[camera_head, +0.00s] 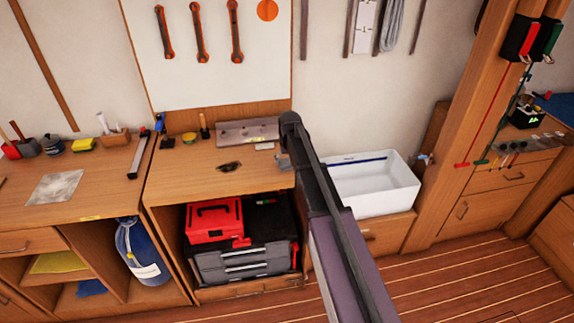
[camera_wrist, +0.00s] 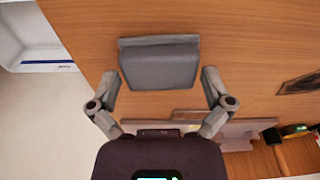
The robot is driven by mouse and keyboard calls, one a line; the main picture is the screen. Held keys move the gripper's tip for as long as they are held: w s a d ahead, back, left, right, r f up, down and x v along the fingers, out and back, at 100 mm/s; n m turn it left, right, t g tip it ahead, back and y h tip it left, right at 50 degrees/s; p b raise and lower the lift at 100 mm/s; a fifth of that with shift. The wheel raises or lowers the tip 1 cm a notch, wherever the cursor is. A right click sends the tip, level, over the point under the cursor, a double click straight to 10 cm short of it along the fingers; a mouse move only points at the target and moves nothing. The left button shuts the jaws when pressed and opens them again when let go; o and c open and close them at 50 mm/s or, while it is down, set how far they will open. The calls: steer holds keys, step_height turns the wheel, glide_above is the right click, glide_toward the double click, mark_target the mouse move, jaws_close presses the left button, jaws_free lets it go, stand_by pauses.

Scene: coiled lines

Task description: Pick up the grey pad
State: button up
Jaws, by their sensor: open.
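The grey pad (camera_wrist: 158,66) lies on the wooden bench top in the wrist view, a dark grey block with a raised strip along its upper edge. My gripper (camera_wrist: 160,75) is open, with one finger to the left of the pad and one to the right. The fingertips come level with the pad's lower part, with a gap on each side. I cannot tell how high they are above the bench. In the head view a small grey piece, likely the pad (camera_head: 283,162), shows beside my arm, which covers much of that spot.
A metal plate (camera_head: 247,131) lies at the back of the bench (camera_head: 185,170). A small dark item (camera_head: 229,166) lies left of the pad in the head view. A white basin (camera_head: 375,190) stands right of the bench. A red toolbox (camera_head: 214,220) sits in the shelf below.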

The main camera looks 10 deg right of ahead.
mark_target(287, 160)
steer(key=c, duration=0.8)
steer(key=shift+a+r, duration=0.1)
steer(key=shift+r, duration=0.05)
step_height(287, 160, up, 3)
steer(key=p, duration=0.3)
steer(key=s+a+r+p, duration=0.1)
steer(key=s+a+p, duration=0.1)
steer(key=s, duration=1.3)
steer(key=shift+s+a+r, duration=0.35)
steer(key=shift+a, duration=0.25)
steer(key=o, duration=0.6)
steer(key=c, duration=0.5)
